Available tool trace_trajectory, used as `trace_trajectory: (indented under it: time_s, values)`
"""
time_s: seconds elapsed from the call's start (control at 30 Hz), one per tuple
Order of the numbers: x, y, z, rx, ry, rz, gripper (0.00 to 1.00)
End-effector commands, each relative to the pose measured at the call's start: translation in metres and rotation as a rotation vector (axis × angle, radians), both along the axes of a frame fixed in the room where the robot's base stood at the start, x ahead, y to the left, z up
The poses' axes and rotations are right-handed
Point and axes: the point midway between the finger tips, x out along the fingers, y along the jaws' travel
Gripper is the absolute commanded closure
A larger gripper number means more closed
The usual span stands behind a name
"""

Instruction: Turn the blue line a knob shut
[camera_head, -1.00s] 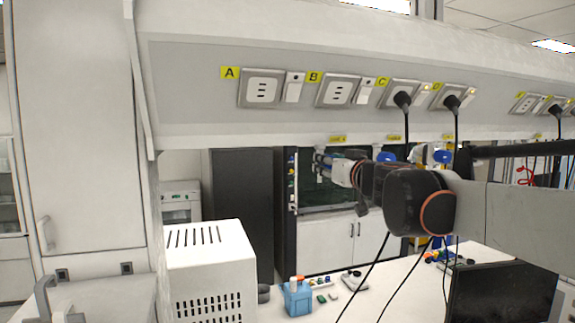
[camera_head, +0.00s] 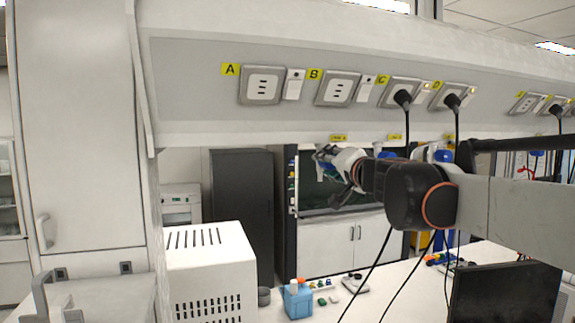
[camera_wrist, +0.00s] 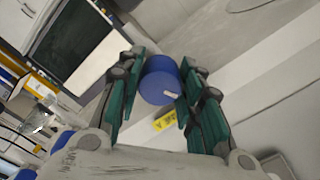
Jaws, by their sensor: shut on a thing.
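The blue knob (camera_wrist: 158,82) shows in the wrist view under the shelf, beside a small yellow label (camera_wrist: 172,121) whose text is too small to read surely. A pale mark shows on the knob's rim. My gripper (camera_wrist: 164,66) has its green-padded fingers on either side of the knob, shut on it. The knob is mostly hidden there by the fingers.
More blue knobs (camera_head: 443,155) hang further right along the shelf's underside, partly behind my arm. Sockets with black plugs (camera_head: 403,97) and hanging cables are above and near my arm. A white box (camera_head: 208,270), blue container (camera_head: 297,299) and dark monitor (camera_head: 503,292) stand below.

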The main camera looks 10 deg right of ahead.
Motion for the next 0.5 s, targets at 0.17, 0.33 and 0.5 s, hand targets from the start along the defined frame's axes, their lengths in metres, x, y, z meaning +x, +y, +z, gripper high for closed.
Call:
trace_trajectory:
  time_s: [0.17,0.33,0.5]
  values:
    - [-0.0003,-0.0001,-0.0012,0.152,0.030,0.000,0.90]
    - [-0.0003,-0.0001,-0.0013,0.274,0.054,0.000,0.90]
    - [-0.0004,-0.0001,-0.0012,0.363,0.072,0.000,0.90]
